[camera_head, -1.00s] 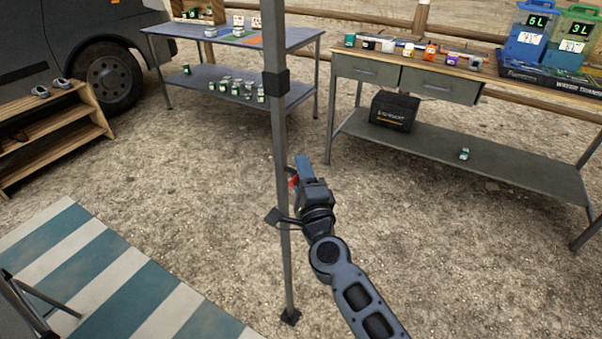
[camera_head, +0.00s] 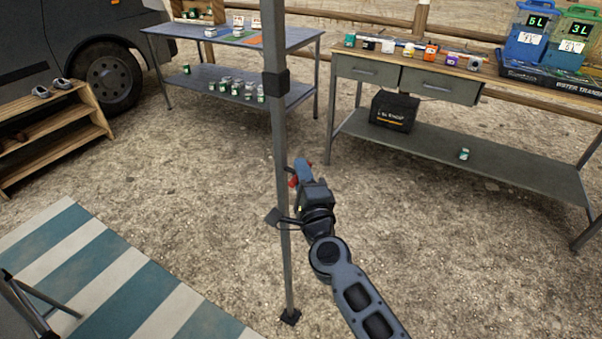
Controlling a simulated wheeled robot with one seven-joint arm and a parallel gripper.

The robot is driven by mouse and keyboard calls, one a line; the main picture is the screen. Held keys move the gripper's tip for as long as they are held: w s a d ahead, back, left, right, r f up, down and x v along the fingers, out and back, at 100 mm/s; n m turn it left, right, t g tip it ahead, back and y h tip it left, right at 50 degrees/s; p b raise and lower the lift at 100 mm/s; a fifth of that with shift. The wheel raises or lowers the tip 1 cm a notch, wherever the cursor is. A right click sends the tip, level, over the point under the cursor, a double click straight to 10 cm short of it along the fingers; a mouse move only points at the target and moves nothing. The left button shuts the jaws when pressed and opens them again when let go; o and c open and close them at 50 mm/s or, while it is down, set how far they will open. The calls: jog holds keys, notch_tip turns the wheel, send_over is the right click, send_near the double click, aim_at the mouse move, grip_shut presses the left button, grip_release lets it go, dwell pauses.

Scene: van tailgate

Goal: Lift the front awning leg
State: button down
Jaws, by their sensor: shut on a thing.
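The front awning leg (camera_head: 280,135) is a grey upright pole that runs from the top edge of the view down to a small dark foot (camera_head: 290,317) on the gravel. A dark collar (camera_head: 276,84) sits on its upper part. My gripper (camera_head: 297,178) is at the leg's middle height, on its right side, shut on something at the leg. A small red part (camera_head: 293,182) shows between the gripper and the pole. The fingertips are partly hidden, so the exact grip is hard to see.
A striped mat (camera_head: 110,290) lies at the lower left, with a wooden shelf (camera_head: 55,135) behind it. A blue-topped table (camera_head: 235,40) and a workbench (camera_head: 460,150) with drawers stand behind the leg. Gravel around the leg's foot is clear.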

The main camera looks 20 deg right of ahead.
notch_tip(320, 180, up, 13)
jog(key=p, duration=1.3)
jog(key=shift+f, duration=0.15)
jog(key=c, duration=1.3)
grip_release()
jog(key=shift+o, duration=1)
jog(key=shift+f, duration=0.1)
